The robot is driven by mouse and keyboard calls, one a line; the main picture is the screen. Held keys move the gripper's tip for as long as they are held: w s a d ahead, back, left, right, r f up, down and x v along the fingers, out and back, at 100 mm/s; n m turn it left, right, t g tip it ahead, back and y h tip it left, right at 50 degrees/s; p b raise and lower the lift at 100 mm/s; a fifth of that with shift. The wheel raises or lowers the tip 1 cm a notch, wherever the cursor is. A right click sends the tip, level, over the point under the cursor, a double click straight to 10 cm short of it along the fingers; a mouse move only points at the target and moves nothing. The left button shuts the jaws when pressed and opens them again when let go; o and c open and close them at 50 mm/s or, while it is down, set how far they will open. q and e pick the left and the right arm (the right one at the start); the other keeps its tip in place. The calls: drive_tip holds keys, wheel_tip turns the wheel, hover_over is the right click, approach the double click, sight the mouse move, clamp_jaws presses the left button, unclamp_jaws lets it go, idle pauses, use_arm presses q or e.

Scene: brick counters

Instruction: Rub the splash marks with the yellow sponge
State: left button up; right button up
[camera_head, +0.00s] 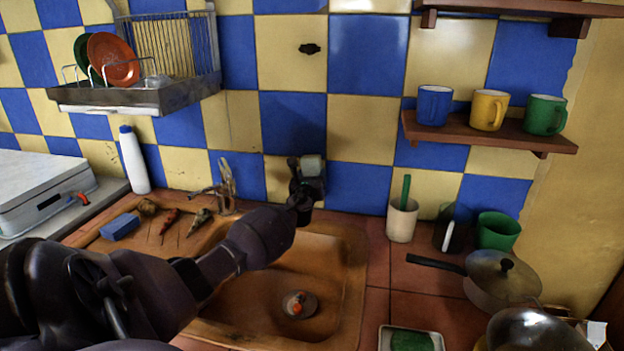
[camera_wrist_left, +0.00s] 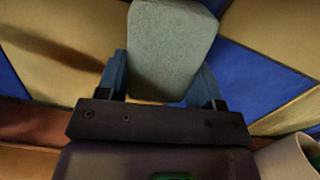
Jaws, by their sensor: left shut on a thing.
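My left gripper (camera_head: 311,180) is raised in front of the tiled wall behind the sink. It is shut on a pale block, the sponge (camera_head: 312,164), which looks greyish rather than clearly yellow. In the left wrist view the sponge (camera_wrist_left: 170,45) sits between the two fingers of the left gripper (camera_wrist_left: 163,88) and sticks out beyond them towards the wall. I cannot tell whether it touches the tiles. A dark splash mark (camera_head: 310,48) shows on a cream tile, well above the gripper. Other marks are not clear. My right gripper is not in view.
A dish rack (camera_head: 150,98) hangs at upper left. A shelf (camera_head: 480,135) with mugs is at right. A blue block (camera_head: 120,227) lies left of the sink (camera_head: 345,290). A faucet (camera_head: 226,190), a cream cup (camera_head: 402,221) and a pan (camera_head: 495,285) stand around it.

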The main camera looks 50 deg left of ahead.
sight(327, 172)
use_arm(q)
drive_tip(key=shift+w, duration=0.15)
drive_tip(key=shift+w+d, duration=0.45)
drive_tip(key=shift+d, duration=0.35)
drive_tip(key=shift+w+d, duration=0.6)
drive_tip(key=shift+d, duration=0.25)
drive_tip(key=shift+a, duration=0.1)
drive_tip(key=shift+s+a+r, duration=0.1)
drive_tip(key=shift+s+a, duration=0.45)
drive_tip(key=shift+a, duration=0.35)
drive_tip(key=shift+s+a+r, duration=0.1)
drive_tip(key=shift+s+a, duration=0.4)
drive_tip(key=shift+a, duration=0.35)
